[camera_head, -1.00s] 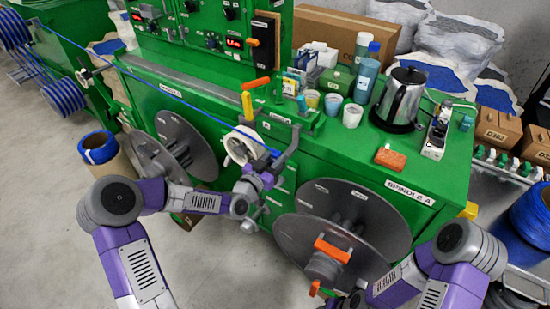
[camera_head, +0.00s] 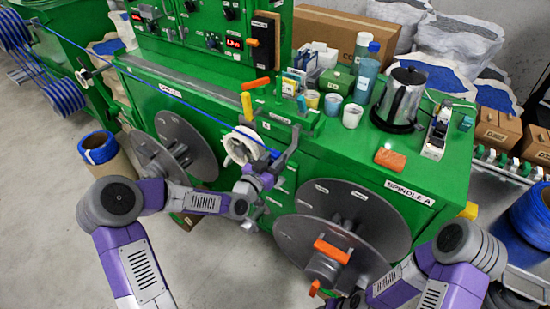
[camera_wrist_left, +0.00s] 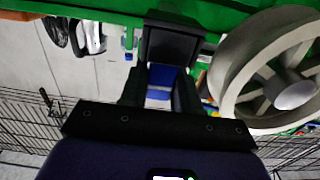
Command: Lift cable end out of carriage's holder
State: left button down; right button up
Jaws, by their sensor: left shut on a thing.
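The blue cable (camera_head: 205,115) runs taut from the upper left down to the carriage (camera_head: 291,150) on the front of the green machine. Its end lies by the carriage's grey holder. My left gripper (camera_head: 268,166) is at this cable end, just below the holder. In the left wrist view, the left gripper's dark fingers (camera_wrist_left: 160,95) are closed around the blue cable end (camera_wrist_left: 160,84). Whether the end still touches the holder is hidden.
A pale handwheel (camera_head: 238,149) is close beside the left gripper and also shows in the left wrist view (camera_wrist_left: 270,75). Large grey spindle discs (camera_head: 343,225) stand below. A kettle (camera_head: 401,97), cups and an orange block (camera_head: 390,158) stand on the machine top.

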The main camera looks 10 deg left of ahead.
aim_at(275, 154)
pick_arm(q)
jog(key=shift+r+p, duration=0.35)
jog(key=shift+r, duration=0.6)
dwell(0.7)
jog(key=shift+r+p, duration=1.5)
jog(key=shift+r, duration=1.3)
